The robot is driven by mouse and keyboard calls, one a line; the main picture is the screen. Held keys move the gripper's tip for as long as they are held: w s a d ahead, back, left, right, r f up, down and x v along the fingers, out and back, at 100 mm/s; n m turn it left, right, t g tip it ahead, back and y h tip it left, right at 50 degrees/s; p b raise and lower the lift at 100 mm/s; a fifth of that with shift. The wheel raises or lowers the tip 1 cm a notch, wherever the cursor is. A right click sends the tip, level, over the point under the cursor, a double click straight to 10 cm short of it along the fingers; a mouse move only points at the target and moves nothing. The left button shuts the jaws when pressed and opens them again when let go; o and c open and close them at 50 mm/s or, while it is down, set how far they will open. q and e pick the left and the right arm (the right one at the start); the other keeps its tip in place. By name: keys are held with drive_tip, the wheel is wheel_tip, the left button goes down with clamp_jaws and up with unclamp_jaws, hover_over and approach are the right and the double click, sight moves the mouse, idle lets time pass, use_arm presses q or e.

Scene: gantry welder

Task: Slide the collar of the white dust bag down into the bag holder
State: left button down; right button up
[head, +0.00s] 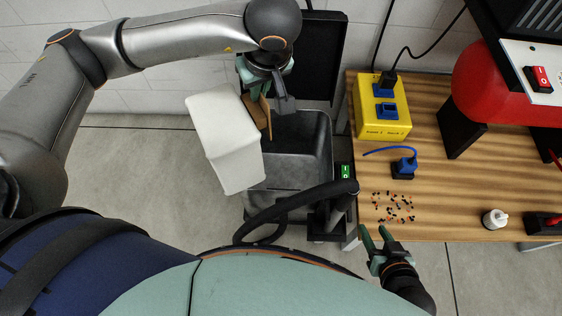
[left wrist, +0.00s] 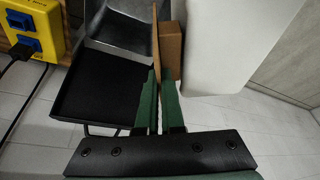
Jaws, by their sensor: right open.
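The white dust bag (head: 222,138) hangs in the air at the left side of the grey bin (head: 308,140) in the head view. Its brown collar (head: 259,116) is on the bag's right side. My left gripper (head: 264,98) is shut on the collar. In the left wrist view, the green fingers (left wrist: 158,92) pinch the brown collar plate (left wrist: 156,45), with the white bag (left wrist: 225,45) to its right. The bag holder cannot be made out clearly; the open bin interior shows below the collar. My right gripper (head: 377,240) is open and empty near the table's front left corner.
A black hose (head: 290,203) curves before the bin. A black lid (head: 318,60) stands behind it.

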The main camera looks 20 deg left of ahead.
drive_tip(key=w+r+n+t+y+b, duration=0.2)
drive_tip(key=w+r+t+b, duration=0.6)
drive_tip(key=r, duration=0.4)
drive_tip(key=s+a+r+n+t+y+b, duration=0.1)
drive_tip(key=s+r+n+t+y+b, duration=0.3)
drive_tip(key=r, duration=0.5)
drive_tip(key=s+r+n+t+y+b, duration=0.1)
drive_tip(key=s+r+n+y, duration=0.25)
drive_tip(key=r+y, duration=0.4)
use_arm(q)
drive_tip(key=d+f+m+h+b, duration=0.2)
drive_tip(key=f+m+h+b, duration=0.1)
drive_tip(key=f+m, duration=0.9)
drive_tip(key=d+f+m+g+h+b, duration=0.1)
drive_tip(key=d+f+m+h+b, duration=0.2)
drive_tip(key=f+m, duration=0.8)
wheel_tip(320, 180, down, 12)
drive_tip(key=shift+s+d+m+g+h+b, duration=0.15)
drive_tip(key=shift+m+g+h+b, duration=0.2)
drive_tip(key=shift+h, duration=0.25)
use_arm(e)
drive_tip(key=shift+h, duration=0.75)
drive_tip(key=f, duration=0.2)
drive_tip(key=a+f, duration=0.1)
drive_tip(key=f, duration=0.2)
drive_tip(key=shift+w+f, duration=0.2)
